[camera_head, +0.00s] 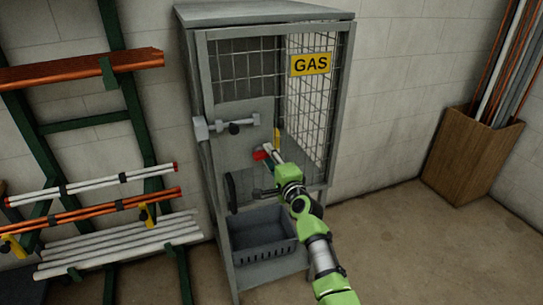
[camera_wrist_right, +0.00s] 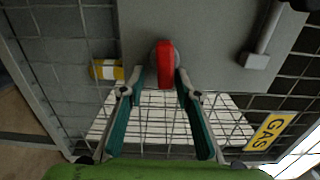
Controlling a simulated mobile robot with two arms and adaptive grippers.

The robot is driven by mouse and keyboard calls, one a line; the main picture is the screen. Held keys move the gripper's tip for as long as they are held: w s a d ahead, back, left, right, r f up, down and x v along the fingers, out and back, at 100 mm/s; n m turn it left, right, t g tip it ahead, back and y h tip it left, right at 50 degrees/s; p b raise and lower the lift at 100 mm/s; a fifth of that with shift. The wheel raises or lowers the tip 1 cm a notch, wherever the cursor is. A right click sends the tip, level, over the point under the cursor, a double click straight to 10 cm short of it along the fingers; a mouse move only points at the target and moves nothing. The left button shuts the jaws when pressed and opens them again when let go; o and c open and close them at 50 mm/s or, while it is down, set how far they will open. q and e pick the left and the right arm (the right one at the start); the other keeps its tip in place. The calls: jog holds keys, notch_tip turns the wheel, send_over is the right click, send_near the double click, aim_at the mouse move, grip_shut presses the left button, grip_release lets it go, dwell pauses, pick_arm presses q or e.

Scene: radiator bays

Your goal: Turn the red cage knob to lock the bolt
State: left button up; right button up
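The red knob (camera_head: 260,154) sits on the grey front panel of the gas cage (camera_head: 326,185). In the right wrist view the knob (camera_wrist_right: 166,65) is a narrow red bar, upright in the picture, on a round grey base. My right gripper (camera_head: 270,158) is at the knob in the head view. In the wrist view the open fingertips (camera_wrist_right: 160,76) flank the knob's lower part, with a gap on each side. A grey bolt (camera_head: 232,125) lies across the panel above the knob; a grey bar with a block end (camera_wrist_right: 257,60) shows at upper right. My left gripper is out of view.
A yellow GAS sign (camera_head: 311,64) hangs on the cage mesh. A grey basket (camera_head: 262,244) stands low in the cage. A pipe rack (camera_head: 85,121) is close on the left, and a wooden bin of rods (camera_head: 468,155) stands at right. Floor between cage and bin is clear.

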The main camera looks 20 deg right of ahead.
jog(key=shift+r, duration=0.15)
jog(key=shift+d, duration=0.1)
jog(key=s, duration=1.2)
jog(key=shift+d, duration=0.1)
jog(key=s+a+f+n+g, duration=0.2)
jog(key=f, duration=0.8)
jog(key=s+a+f+n+g, duration=0.2)
jog(key=f, duration=0.8)
jog(key=s+a+f+n+g, duration=0.1)
jog(key=s+f+n+g, duration=0.15)
jog(key=s+f, duration=0.65)
jog(key=s+a+f+n+g, duration=0.1)
jog(key=s+f+n+g, duration=0.2)
jog(key=f, duration=0.9)
jog(key=s+d+f+n+g, duration=0.1)
jog(key=s+f+n+g, duration=0.15)
jog(key=s+f, duration=0.7)
jog(key=s+f+n+g, duration=0.2)
jog(key=s+f+n, duration=0.3)
jog(key=s, duration=0.8)
jog(key=s+d+f+n+g, duration=0.1)
jog(key=s+f, duration=0.2)
jog(key=s, duration=0.6)
jog(key=s+d+f+n+g+h, duration=0.1)
jog(key=s+d+f+n+g, duration=0.1)
jog(key=s, duration=0.8)
jog(key=shift+s+f, duration=0.25)
jog(key=shift+f, duration=0.2)
